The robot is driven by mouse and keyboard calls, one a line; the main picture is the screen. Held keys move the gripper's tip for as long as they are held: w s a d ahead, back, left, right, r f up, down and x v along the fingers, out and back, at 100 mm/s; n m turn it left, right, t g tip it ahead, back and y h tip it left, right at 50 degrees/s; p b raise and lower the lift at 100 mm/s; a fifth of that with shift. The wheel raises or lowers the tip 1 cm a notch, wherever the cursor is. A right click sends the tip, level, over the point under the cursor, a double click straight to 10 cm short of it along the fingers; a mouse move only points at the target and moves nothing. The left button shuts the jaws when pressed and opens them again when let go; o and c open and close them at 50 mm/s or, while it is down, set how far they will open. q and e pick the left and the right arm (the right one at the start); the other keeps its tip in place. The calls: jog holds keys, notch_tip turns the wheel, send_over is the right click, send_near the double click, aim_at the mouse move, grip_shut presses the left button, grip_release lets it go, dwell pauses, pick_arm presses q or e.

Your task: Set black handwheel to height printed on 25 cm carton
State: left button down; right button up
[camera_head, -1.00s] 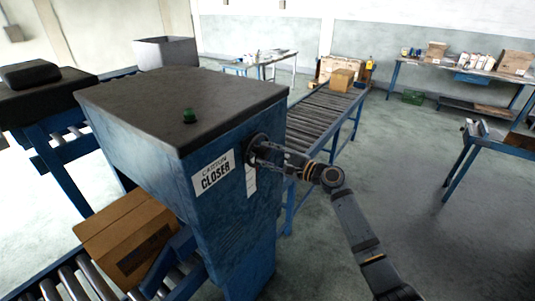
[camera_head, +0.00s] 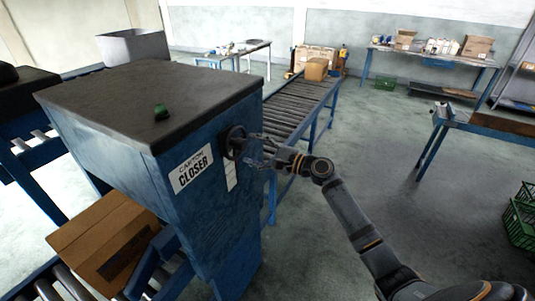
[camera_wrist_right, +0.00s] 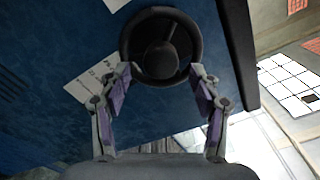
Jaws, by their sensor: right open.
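The black handwheel (camera_head: 233,142) is on the right side of the blue carton closer (camera_head: 175,185). In the right wrist view the handwheel (camera_wrist_right: 160,46) shows its rim, spoke and hub at top centre. My right gripper (camera_head: 254,148) is at the wheel; its open fingers (camera_wrist_right: 160,80) lie on either side of the wheel's lower part, and I cannot tell if they touch it. A white scale strip (camera_head: 231,177) is below the wheel. A brown carton (camera_head: 108,240) lies on the rollers at the closer's lower left; its print is not readable. My left gripper is not in view.
A green button (camera_head: 161,111) sits on the closer's dark top. A roller conveyor (camera_head: 300,103) runs behind it with a small carton (camera_head: 316,68). Benches stand at the back, green crates (camera_head: 521,217) at the right. The floor right of the closer is open.

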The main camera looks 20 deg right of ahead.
jog(key=v, duration=0.8)
jog(key=shift+s+d, duration=0.2)
jog(key=shift+s, duration=0.1)
jog(key=shift+d, duration=0.1)
